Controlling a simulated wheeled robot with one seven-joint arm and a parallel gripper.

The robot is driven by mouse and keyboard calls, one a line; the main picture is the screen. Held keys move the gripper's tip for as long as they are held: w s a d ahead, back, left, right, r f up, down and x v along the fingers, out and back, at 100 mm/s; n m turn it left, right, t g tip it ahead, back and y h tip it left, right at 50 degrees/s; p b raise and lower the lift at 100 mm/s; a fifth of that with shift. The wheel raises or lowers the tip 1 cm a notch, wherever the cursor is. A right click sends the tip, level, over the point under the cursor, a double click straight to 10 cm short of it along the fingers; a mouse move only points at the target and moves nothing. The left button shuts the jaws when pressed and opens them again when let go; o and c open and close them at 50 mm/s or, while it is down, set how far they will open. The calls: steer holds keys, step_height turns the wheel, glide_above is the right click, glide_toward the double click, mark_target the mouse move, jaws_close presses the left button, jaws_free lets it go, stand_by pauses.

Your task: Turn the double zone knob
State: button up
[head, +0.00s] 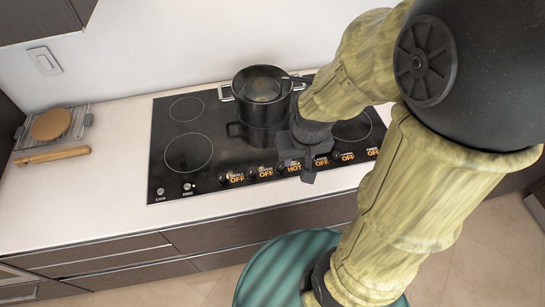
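A black glass cooktop (215,125) is set in the counter. A row of dark knobs runs along its front edge, among them one at the left (222,179), one right of it (251,171) and one at the right (336,156). Orange displays beside them read OFF, and one near the middle reads HOT (294,167). I cannot tell which knob is the double zone one. My gripper (302,170) is low over the front edge, close to the HOT display, and hides part of the knob row. Contact with a knob and the finger opening are unclear.
A dark pot (262,88) with a clear lid stands on a back burner, close behind my gripper. Small round controls (187,187) sit at the front left. A wooden board (51,123) and rolling pin (53,155) lie on the white counter (118,150), which has free room.

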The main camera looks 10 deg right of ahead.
steer(key=shift+w, duration=0.1)
steer(key=shift+o, duration=1.3)
steer(key=shift+s+d, duration=0.1)
steer(key=shift+s, duration=0.2)
steer(key=n+g+b, duration=0.3)
steer(key=n+b, duration=0.5)
steer(key=n, duration=1.9)
glide_above(281, 164)
step_height(281, 164, down, 6)
steer(key=shift+r, duration=0.2)
steer(key=shift+f, duration=0.1)
step_height(281, 164, down, 17)
steer(key=shift+f, duration=0.15)
